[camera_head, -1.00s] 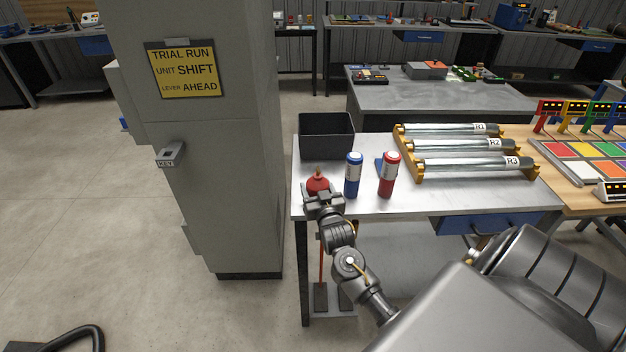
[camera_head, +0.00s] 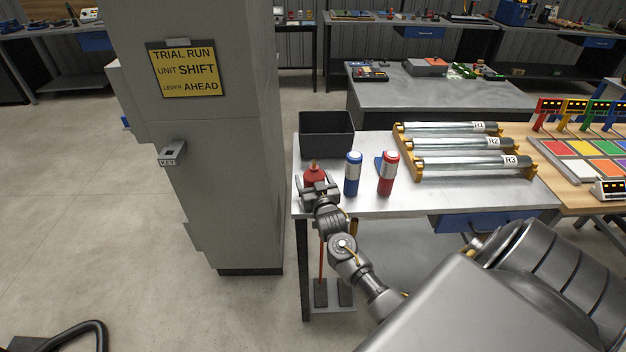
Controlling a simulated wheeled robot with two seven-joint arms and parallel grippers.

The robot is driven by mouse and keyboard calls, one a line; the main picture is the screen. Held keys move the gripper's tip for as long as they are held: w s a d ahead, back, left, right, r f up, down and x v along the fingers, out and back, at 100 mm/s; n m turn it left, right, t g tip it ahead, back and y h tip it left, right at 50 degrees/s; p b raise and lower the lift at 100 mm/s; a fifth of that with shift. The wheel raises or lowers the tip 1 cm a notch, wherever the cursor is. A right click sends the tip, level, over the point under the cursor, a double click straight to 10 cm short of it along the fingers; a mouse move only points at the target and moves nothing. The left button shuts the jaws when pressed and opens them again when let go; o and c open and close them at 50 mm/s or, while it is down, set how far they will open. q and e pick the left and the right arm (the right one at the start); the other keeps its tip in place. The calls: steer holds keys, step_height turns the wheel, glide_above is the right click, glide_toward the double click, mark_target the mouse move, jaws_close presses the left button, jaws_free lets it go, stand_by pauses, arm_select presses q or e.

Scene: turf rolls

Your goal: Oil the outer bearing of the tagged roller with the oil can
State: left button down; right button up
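The red oil can (camera_head: 314,174) is at the left end of the metal bench, its spout upward. My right gripper (camera_head: 318,187) has its fingers around the can's near side and appears shut on it; the fingers partly hide the can's lower body. Whether its base touches the bench is hard to tell. Three steel rollers lie in a yellow-ended rack to the right, with white tags R1 (camera_head: 479,126), R2 (camera_head: 493,142) and R3 (camera_head: 511,160). Their bearings are too small to make out. My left gripper is out of view.
A blue can (camera_head: 353,174) and a red can (camera_head: 388,174) stand between the oil can and the rack. A black bin (camera_head: 327,135) sits behind. A grey cabinet carries a yellow sign, "TRIAL RUN UNIT SHIFT LEVER AHEAD" (camera_head: 184,70). Coloured panels (camera_head: 580,160) lie at right.

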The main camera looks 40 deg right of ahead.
steer(key=shift+o, duration=0.3)
steer(key=shift+f+b, duration=0.15)
steer(key=shift+b, duration=0.25)
steer(key=b+v, duration=0.2)
steer(key=v, duration=0.9)
steer(key=shift+d+r, duration=0.3)
